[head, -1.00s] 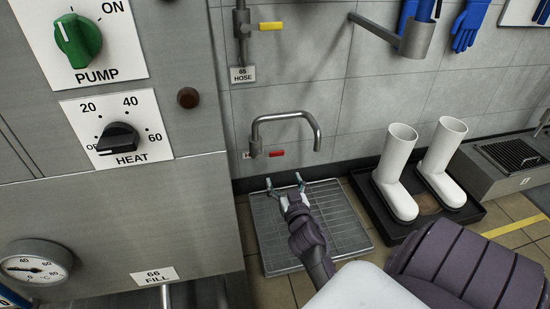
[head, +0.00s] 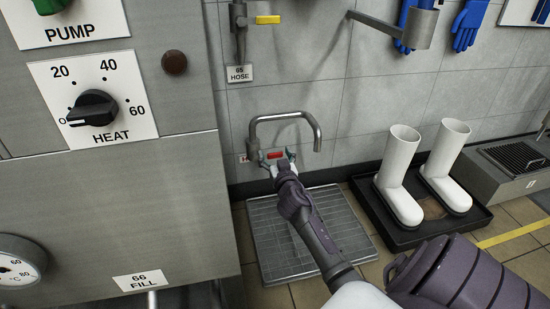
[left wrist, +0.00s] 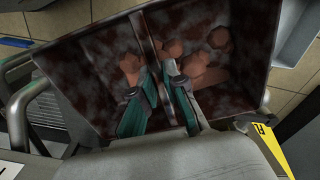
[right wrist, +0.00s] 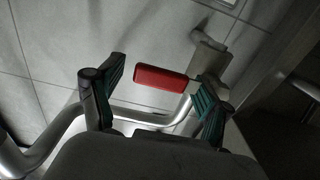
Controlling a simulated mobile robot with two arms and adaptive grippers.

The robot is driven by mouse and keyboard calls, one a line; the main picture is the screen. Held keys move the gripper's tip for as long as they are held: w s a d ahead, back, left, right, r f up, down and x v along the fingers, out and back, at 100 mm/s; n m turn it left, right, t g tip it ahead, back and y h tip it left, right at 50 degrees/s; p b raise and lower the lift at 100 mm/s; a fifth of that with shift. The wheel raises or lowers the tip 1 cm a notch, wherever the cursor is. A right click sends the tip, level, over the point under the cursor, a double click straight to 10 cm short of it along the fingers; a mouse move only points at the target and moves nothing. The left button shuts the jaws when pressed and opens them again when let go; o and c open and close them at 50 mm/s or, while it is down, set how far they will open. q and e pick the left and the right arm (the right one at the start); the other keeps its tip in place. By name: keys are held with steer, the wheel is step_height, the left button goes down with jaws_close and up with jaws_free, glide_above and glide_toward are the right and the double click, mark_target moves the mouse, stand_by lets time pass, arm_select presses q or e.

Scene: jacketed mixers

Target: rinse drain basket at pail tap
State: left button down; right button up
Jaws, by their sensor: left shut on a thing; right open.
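The drain basket (left wrist: 85,90) shows only in the left wrist view. It is a dark box with blotchy brown residue, a middle divider (left wrist: 148,35) and several brown lumps (left wrist: 195,65) inside. My left gripper (left wrist: 159,72) is shut on the divider; it is out of the head view. The tap (head: 285,118) is a bent metal spout on the wall with a red handle (head: 277,155). My right gripper (head: 281,162) is open at the handle. In the right wrist view the red handle (right wrist: 160,77) lies between the open fingers, with no clear contact.
A metal floor grate (head: 335,215) lies below the tap. White boots (head: 398,180) stand in a black tray (head: 395,235) to the right. The steel mixer panel (head: 110,210) with its heat knob (head: 93,108) fills the left. A yellow-handled hose valve (head: 267,20) is above the tap.

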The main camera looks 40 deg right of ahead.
steer(key=shift+w+d, duration=0.1)
jaws_close()
arm_select(q)
steer(key=shift+r+p, duration=0.7)
arm_select(e)
steer(key=shift+r+n, duration=0.55)
steer(key=shift+n, duration=0.05)
arm_select(q)
steer(key=shift+r+p, duration=0.55)
arm_select(e)
steer(key=shift+r+n, duration=0.35)
steer(key=shift+n, duration=0.45)
steer(key=shift+w+a+n, duration=0.1)
steer(key=shift+a+n, duration=0.1)
steer(key=shift+n, duration=0.1)
jaws_free()
